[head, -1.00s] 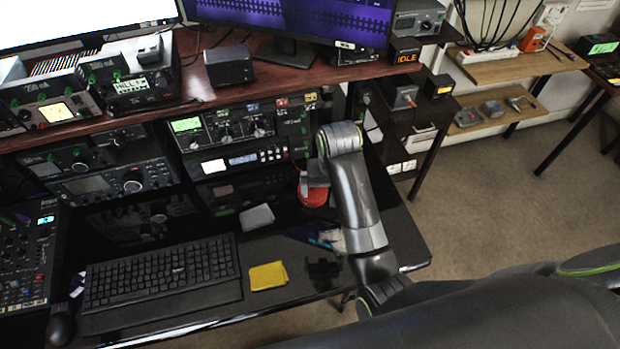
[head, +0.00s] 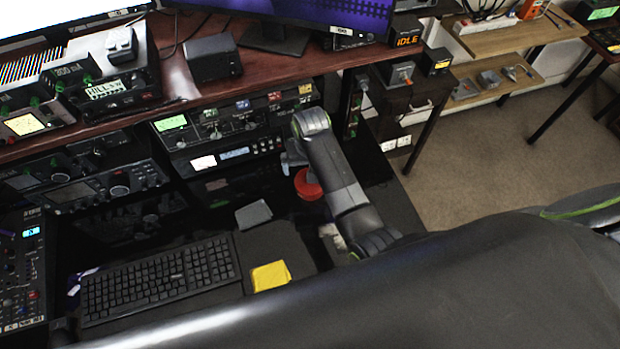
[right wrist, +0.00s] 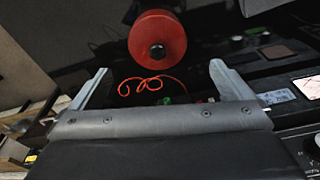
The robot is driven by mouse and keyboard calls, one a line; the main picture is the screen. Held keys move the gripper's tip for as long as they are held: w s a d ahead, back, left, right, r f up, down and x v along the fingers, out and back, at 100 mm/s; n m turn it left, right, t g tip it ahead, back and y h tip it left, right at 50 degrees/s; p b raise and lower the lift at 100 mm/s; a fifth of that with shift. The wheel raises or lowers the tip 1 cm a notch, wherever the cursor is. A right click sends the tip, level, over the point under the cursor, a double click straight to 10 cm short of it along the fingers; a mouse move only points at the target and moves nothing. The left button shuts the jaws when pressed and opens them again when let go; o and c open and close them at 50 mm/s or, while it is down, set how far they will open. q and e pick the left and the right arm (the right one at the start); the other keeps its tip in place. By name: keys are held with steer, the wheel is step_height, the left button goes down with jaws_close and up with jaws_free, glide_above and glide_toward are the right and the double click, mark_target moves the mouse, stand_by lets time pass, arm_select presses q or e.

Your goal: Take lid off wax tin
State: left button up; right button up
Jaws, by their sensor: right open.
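A red round tin-like thing (head: 308,184) stands on the dark desk below the radio rack, partly hidden by my right arm. In the right wrist view it is a red disc (right wrist: 158,37) with a black knob at its centre. I cannot tell for sure that it is the wax tin, or where a lid parts from a body. My right gripper (right wrist: 157,80) is open and empty, its two fingers apart. The red thing lies beyond the fingertips, roughly between them in that view. My right gripper (head: 292,160) is beside it in the head view. My left gripper is not in view.
A curly red wire (right wrist: 140,86) shows between the fingers. A grey pad (head: 253,214), yellow cloth (head: 270,275) and keyboard (head: 160,280) lie to the left. The radio rack (head: 235,130) stands close behind, under the wooden shelf (head: 270,68).

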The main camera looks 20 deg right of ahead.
steer(key=shift+w+f, duration=0.2)
steer(key=shift+f, duration=1.25)
steer(key=shift+d+f+p, duration=0.15)
steer(key=shift+f+p, duration=0.15)
steer(key=shift+f, duration=0.2)
steer(key=f, duration=0.3)
steer(key=shift+w+d, duration=0.15)
steer(key=shift+w, duration=0.1)
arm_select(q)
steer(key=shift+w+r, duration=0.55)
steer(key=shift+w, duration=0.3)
arm_select(e)
steer(key=shift+f, duration=0.6)
steer(key=c, duration=0.9)
